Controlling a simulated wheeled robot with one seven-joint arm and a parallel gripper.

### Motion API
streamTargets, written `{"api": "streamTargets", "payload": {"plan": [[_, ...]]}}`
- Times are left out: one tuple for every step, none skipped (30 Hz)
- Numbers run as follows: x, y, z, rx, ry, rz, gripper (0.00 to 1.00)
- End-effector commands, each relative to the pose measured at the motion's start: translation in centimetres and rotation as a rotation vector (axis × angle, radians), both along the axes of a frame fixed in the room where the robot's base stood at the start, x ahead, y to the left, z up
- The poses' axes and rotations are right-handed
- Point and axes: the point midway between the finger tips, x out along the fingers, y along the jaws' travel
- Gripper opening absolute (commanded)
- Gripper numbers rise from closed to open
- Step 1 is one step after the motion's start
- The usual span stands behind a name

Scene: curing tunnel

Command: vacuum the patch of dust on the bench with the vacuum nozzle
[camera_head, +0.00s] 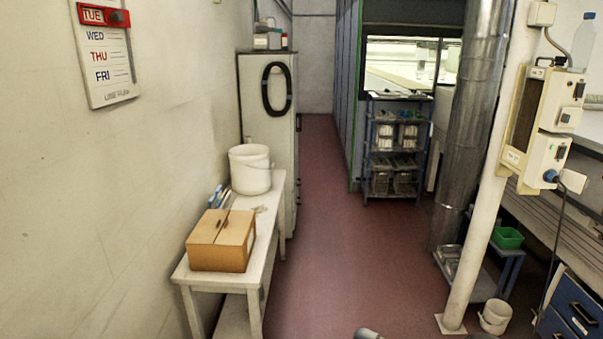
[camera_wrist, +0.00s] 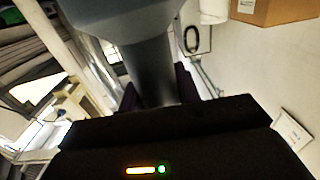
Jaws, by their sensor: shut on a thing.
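My gripper (camera_wrist: 158,88) is shut on a dark grey vacuum nozzle (camera_wrist: 150,62) in the wrist view. The nozzle's wide end fills the top of that view, and its far end is cut off. The pale bench (camera_head: 265,226) stands along the left wall in the head view, apart from the nozzle. A small, faint greyish mark (camera_head: 259,208) lies on the bench top near the bucket; I cannot tell whether it is the dust. My gripper does not show clearly in the head view.
A cardboard box (camera_head: 221,241) sits on the bench's near end, with a white bucket (camera_head: 250,169) at its far end. Small blue items (camera_head: 216,196) lie by the wall. A tall cabinet (camera_head: 267,130) stands behind. The red floor (camera_head: 325,245) right of the bench is clear.

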Motion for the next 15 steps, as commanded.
{"api": "streamTargets", "payload": {"plan": [[0.0,0.0,0.2,0.0,-0.001,0.0,0.05],[0.0,0.0,0.4,0.0,-0.001,0.0,0.05],[-0.1,0.0,0.8,0.0,-0.001,0.0,0.05],[-0.2,0.0,1.2,0.0,-0.001,0.0,0.05],[-0.2,0.0,1.6,0.0,-0.001,0.0,0.05],[-0.4,0.0,2.3,0.0,0.0,0.0,0.05],[-0.5,0.0,2.8,0.0,0.0,0.0,0.05],[-0.6,0.0,3.5,0.0,0.0,0.0,0.05],[-0.8,0.0,4.4,0.001,0.001,0.0,0.05],[-1.0,0.0,5.1,0.0,0.002,0.0,0.05],[-1.1,0.0,5.8,-0.001,0.002,0.0,0.05],[-1.3,0.0,6.8,-0.001,0.002,0.0,0.05],[-1.5,0.0,7.5,0.0,0.002,0.0,0.05],[-1.7,0.0,8.2,0.0,0.003,0.0,0.05],[-1.9,0.0,9.1,0.0,0.002,0.001,0.05]]}}
